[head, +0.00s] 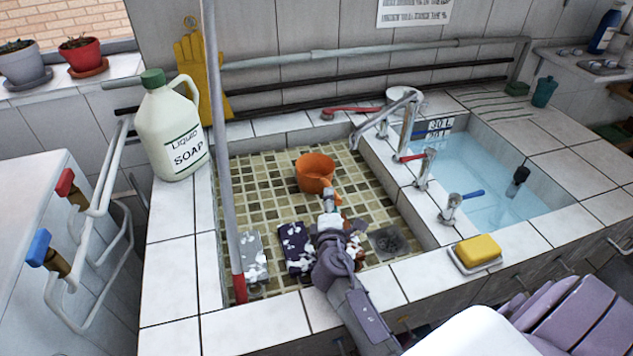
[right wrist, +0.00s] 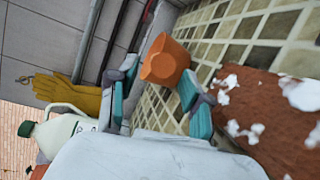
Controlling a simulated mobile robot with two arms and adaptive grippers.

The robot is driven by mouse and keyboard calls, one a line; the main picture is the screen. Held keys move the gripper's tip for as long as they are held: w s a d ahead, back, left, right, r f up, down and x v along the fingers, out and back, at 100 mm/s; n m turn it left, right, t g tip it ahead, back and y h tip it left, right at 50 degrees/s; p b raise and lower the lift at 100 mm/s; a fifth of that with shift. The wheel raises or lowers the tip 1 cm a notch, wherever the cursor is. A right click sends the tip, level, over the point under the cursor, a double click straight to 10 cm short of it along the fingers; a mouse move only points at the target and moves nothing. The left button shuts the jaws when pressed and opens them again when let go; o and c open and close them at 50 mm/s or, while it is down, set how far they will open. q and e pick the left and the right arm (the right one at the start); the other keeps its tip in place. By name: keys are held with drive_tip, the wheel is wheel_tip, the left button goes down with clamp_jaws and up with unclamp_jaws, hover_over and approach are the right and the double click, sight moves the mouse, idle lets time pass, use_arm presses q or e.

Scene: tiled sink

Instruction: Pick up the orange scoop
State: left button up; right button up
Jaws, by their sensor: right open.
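The orange scoop (head: 315,172) sits on the mosaic floor of the empty left basin, near its middle. It also shows in the right wrist view (right wrist: 165,62), beyond and between my finger pads. My right gripper (head: 328,203) reaches over the basin's front edge and stands just in front of the scoop in the head view. In the right wrist view its jaws (right wrist: 157,92) are open, with no object held. Whether a finger touches the scoop cannot be told. My left gripper is not in view.
Foamy cloths, one dark purple (head: 294,245), one grey (head: 252,255), lie in the basin. A reddish-brown foamy thing (right wrist: 275,115) is close to my fingers. A soap jug (head: 172,125) stands on the left rim. A yellow sponge (head: 478,248) lies by the water-filled basin (head: 490,200).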

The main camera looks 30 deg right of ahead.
drive_tip(key=x, duration=0.5)
drive_tip(key=shift+r+p, duration=0.1)
drive_tip(key=shift+p, duration=0.2)
drive_tip(key=shift+s, duration=0.1)
clamp_jaws()
